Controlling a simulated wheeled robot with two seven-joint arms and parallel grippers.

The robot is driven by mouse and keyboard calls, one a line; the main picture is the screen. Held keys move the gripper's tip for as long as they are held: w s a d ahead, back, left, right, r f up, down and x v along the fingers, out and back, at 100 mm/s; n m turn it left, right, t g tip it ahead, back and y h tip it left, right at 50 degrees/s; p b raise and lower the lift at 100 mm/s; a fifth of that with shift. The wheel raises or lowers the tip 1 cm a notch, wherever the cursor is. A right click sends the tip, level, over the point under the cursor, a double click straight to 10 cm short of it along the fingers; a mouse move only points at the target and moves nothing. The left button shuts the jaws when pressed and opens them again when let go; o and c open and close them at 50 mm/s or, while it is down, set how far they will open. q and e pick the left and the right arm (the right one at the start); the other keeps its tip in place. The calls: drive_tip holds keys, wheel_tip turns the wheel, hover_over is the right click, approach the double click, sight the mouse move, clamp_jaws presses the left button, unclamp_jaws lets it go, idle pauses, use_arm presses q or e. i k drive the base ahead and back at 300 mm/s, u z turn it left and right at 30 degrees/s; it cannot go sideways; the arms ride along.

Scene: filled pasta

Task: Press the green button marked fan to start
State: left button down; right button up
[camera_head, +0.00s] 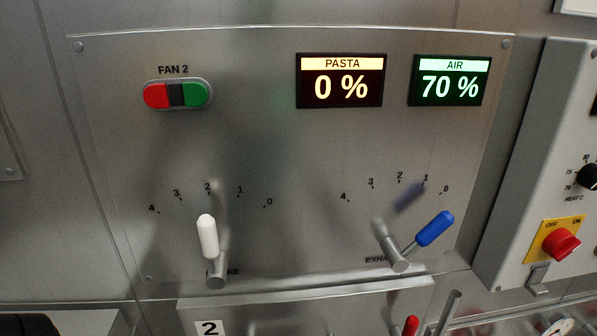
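The green button (195,94) is the right end of an oval two-button switch under the label FAN 2, at the upper left of a steel panel (270,150). A red button (155,96) forms its left end, with a dark piece (176,95) between them. Nothing covers or touches the buttons. I see neither of my grippers in the head view.
A white-knobbed lever (207,235) and a blue-knobbed lever (434,229) stick out below. The PASTA display (340,81) reads 0 %, the AIR display (450,81) 70 %. A red knob (561,243) on a yellow plate is at right. Space around the switch is clear.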

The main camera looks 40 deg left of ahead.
sight(196, 95)
drive_tip(key=u, duration=1.05)
drive_tip(key=k, duration=0.35)
drive_tip(key=u, duration=0.1)
drive_tip(key=i, duration=0.4)
